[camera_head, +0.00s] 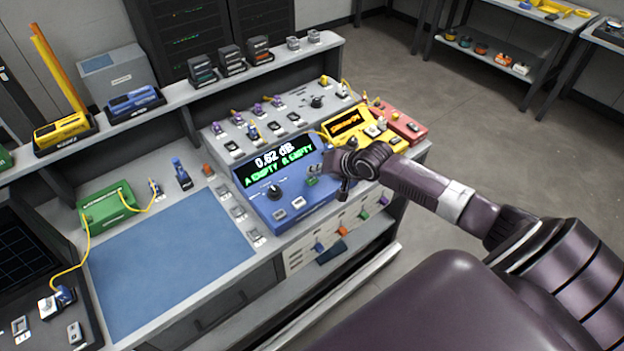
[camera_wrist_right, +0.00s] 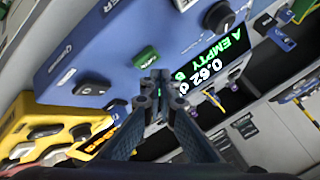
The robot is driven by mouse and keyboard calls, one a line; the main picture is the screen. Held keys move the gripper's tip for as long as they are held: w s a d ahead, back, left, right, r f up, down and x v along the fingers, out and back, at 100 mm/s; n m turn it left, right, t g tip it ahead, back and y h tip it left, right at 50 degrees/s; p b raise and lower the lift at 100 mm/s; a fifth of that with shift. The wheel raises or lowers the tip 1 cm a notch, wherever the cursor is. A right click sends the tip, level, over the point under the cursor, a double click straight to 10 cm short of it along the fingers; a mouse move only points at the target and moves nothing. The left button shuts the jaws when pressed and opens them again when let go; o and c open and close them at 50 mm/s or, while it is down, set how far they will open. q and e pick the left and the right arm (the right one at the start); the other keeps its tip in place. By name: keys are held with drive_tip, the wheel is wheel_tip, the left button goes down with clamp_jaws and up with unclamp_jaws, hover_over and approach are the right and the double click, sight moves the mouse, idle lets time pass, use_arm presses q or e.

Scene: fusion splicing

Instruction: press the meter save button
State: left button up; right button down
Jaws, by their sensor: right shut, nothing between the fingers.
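The blue meter (camera_head: 262,206) stands on the bench, its lit screen (camera_head: 276,162) reading 0.62 dB with green "A EMPTY" text. It has a black knob (camera_head: 273,191), grey buttons (camera_head: 279,214) and a green button (camera_head: 312,181). My right gripper (camera_head: 342,188) is over the meter's right end, shut and empty, fingers pointing down. In the right wrist view its fingertips (camera_wrist_right: 155,82) appear just beside the green button (camera_wrist_right: 145,57); I cannot tell whether they touch the meter. I cannot read which button is the save button. My left gripper is not in view.
A yellow device (camera_head: 372,138) and a red box (camera_head: 404,126) sit close behind the gripper. A panel with purple-capped connectors (camera_head: 240,118) lies behind the meter. A blue mat (camera_head: 165,265) to the left is clear. A green box (camera_head: 107,207) carries a yellow fibre.

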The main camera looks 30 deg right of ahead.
sight(314, 181)
drive_tip(key=shift+f, duration=0.1)
idle(0.3)
drive_tip(key=shift+f, duration=0.3)
drive_tip(key=shift+f, duration=0.55)
idle(0.8)
drive_tip(key=shift+r, duration=0.1)
drive_tip(key=shift+r+p, duration=0.85)
drive_tip(key=shift+p, duration=0.15)
wheel_tip(314, 181, up, 5)
drive_tip(key=p, duration=0.5)
idle(0.4)
